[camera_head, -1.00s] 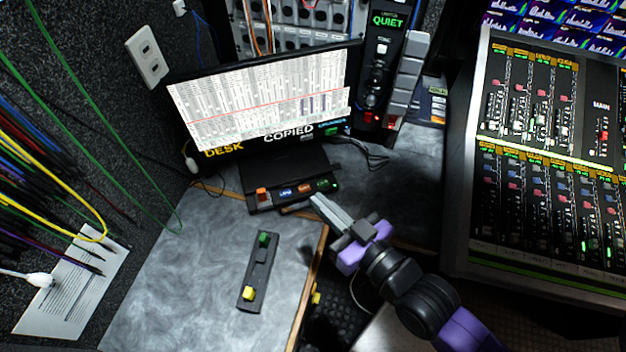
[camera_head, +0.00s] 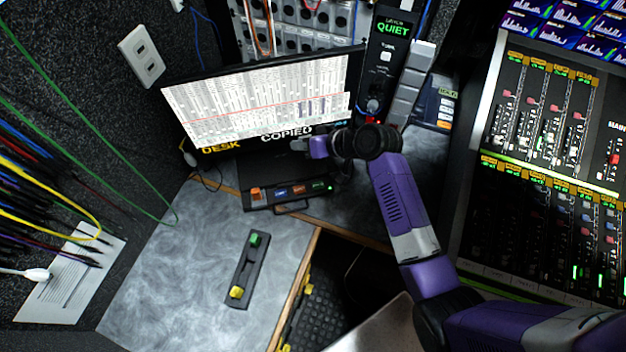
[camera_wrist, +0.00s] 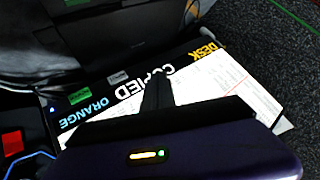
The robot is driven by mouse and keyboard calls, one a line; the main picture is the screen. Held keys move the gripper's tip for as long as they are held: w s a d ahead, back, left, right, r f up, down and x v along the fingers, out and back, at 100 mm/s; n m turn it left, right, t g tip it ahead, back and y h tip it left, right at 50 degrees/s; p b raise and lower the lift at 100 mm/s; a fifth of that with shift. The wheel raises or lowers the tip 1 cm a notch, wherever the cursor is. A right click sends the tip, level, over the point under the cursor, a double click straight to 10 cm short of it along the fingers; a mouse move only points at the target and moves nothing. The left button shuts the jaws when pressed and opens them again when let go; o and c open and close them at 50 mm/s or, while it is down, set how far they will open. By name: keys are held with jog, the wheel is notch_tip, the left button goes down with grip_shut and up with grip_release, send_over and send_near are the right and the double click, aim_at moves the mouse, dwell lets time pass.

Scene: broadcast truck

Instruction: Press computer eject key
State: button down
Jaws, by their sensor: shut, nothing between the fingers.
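The computer is a black box (camera_head: 262,172) on the desk under the monitor. Its front edge carries a row of small keys (camera_head: 292,190) in orange, blue and green; I cannot tell which is the eject key. The monitor (camera_head: 258,100) stands behind it, with DESK and COPIED on its lower edge. My gripper (camera_head: 297,145) is shut and empty, just in front of that edge and above the back of the box. In the wrist view my dark fingers (camera_wrist: 157,92) cross the COPIED label. Small green keys (camera_wrist: 80,96) sit near the ORANGE label. Contact cannot be told.
A black strip with a green and a yellow button (camera_head: 247,270) lies on the grey desk (camera_head: 185,270). A control panel marked QUIET (camera_head: 387,60) stands right of the monitor. A mixing console (camera_head: 540,150) fills the right side. Cables hang at left.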

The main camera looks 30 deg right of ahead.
aim_at(303, 190)
jog(key=s+a+f+n+g+y, duration=0.1)
jog(key=s+a+f+g, duration=0.1)
jog(key=s+f, duration=0.1)
jog(key=shift+s+a+y, duration=0.35)
jog(key=shift+s+y, duration=0.05)
jog(key=shift+s, duration=0.25)
jog(key=shift+f, duration=0.2)
notch_tip(303, 190, down, 9)
jog(key=b, duration=0.7)
jog(key=shift+r, duration=0.15)
dwell(1.3)
jog(key=shift+f+b, duration=0.35)
jog(key=shift+b, duration=0.1)
jog(key=shift+f, duration=0.4)
dwell(0.5)
jog(key=shift+r, duration=0.1)
jog(key=shift+r+p, duration=0.55)
jog(key=shift+r, duration=0.2)
